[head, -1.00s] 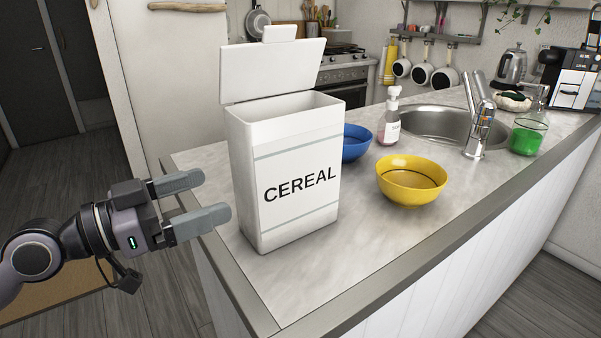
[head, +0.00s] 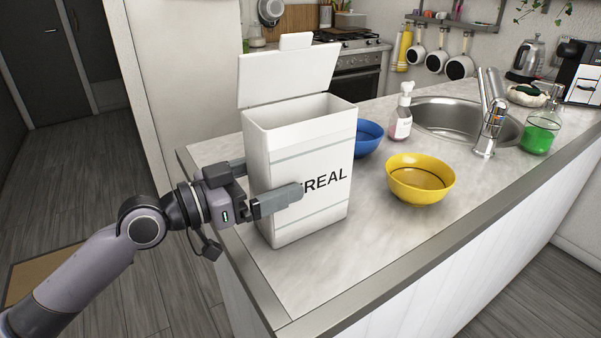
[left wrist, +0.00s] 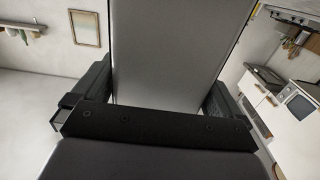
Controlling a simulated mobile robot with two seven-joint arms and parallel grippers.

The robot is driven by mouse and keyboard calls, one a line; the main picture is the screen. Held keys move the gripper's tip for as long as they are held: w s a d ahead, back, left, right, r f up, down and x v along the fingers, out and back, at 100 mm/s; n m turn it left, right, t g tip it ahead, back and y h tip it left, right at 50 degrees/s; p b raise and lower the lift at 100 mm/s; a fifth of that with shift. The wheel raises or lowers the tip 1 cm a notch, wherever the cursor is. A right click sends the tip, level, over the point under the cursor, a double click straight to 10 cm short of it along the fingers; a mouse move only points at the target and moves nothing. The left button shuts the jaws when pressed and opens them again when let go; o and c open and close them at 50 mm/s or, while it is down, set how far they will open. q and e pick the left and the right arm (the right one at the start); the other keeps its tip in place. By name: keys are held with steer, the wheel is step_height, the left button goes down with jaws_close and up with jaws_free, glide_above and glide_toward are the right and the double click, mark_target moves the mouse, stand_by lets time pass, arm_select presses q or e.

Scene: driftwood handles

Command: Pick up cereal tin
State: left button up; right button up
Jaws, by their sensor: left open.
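The white cereal tin (head: 305,213) stands upright on the counter near its left end, with its hinged lid (head: 288,75) raised. My left gripper (head: 268,184) is open around the tin from the left. One finger lies across the front face and covers the first letters of the label; the other passes behind the tin and its tip is hidden. In the left wrist view the tin's side (left wrist: 170,60) fills the space between the two fingers. I cannot tell whether the fingers touch it. My right gripper is in neither view.
On the counter (head: 390,245), a blue bowl (head: 368,137) stands close behind the tin, and a yellow bowl (head: 420,182) stands to its right. The counter in front is clear.

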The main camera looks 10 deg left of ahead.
arm_select(q)
steer(key=shift+x, duration=1.45)
steer(key=shift+a+r, duration=0.1)
steer(key=c, duration=1)
steer(key=shift+r, duration=0.15)
